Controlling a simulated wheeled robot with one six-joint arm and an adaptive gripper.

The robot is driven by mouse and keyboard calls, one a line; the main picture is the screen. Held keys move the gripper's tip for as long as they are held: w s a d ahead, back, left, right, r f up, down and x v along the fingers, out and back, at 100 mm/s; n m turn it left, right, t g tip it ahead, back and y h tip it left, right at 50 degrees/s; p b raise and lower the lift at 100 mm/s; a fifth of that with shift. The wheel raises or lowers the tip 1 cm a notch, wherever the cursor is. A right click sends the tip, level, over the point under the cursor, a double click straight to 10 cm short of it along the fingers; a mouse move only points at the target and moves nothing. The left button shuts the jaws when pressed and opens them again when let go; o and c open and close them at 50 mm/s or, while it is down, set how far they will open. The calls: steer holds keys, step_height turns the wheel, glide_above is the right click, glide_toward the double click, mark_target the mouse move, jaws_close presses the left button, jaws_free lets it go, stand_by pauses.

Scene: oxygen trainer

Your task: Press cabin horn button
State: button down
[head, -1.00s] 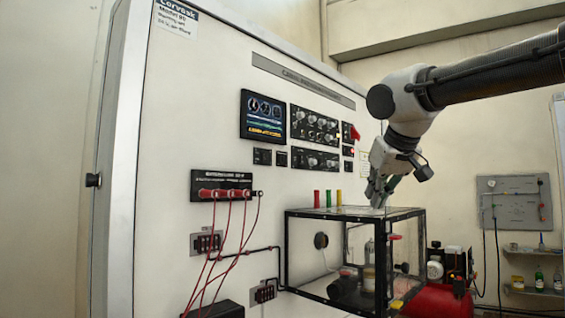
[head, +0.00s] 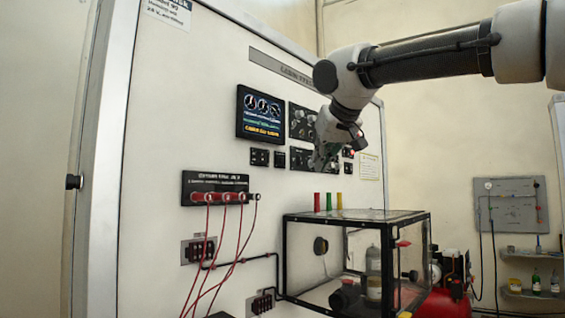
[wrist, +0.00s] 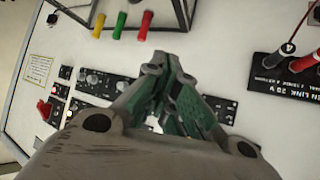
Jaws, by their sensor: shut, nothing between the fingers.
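The white control panel (head: 215,130) carries a lit screen (head: 260,115), with two small black switch modules (head: 259,157) (head: 280,159) below it. Dark instrument strips (head: 302,122) lie to the right, partly hidden by my arm. I cannot read which control is the cabin horn button. My gripper (head: 318,164) is shut and empty, in front of the lower strip and above the coloured tubes. In the wrist view, my gripper (wrist: 167,66) covers the middle of the panel, and a red control (wrist: 43,109) shows at the left. No contact with the panel can be made out.
A clear box with a black frame (head: 284,250) stands below my gripper, beneath red, green and yellow tubes (head: 328,201). Red cables (head: 238,240) hang from a socket block (head: 214,180) at the left. A red compressor (head: 445,300) stands at lower right.

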steer(key=w+a, duration=0.5)
steer(key=a, duration=0.1)
steer(key=shift+w+a, duration=0.15)
steer(key=shift+a, duration=0.25)
steer(key=shift+w+a, duration=0.1)
stand_by(1.2)
steer(key=shift+w+a, duration=0.15)
steer(key=shift+a, duration=0.1)
steer(key=shift+w+a, duration=0.3)
steer(key=shift+a, duration=0.05)
stand_by(0.8)
stand_by(0.3)
steer(key=shift+s+d+f, duration=0.1)
steer(key=shift+s+d, duration=0.4)
steer(key=shift+d, duration=0.15)
steer(key=s+d, duration=0.1)
steer(key=d, duration=0.1)
steer(key=s+d, duration=0.2)
stand_by(0.4)
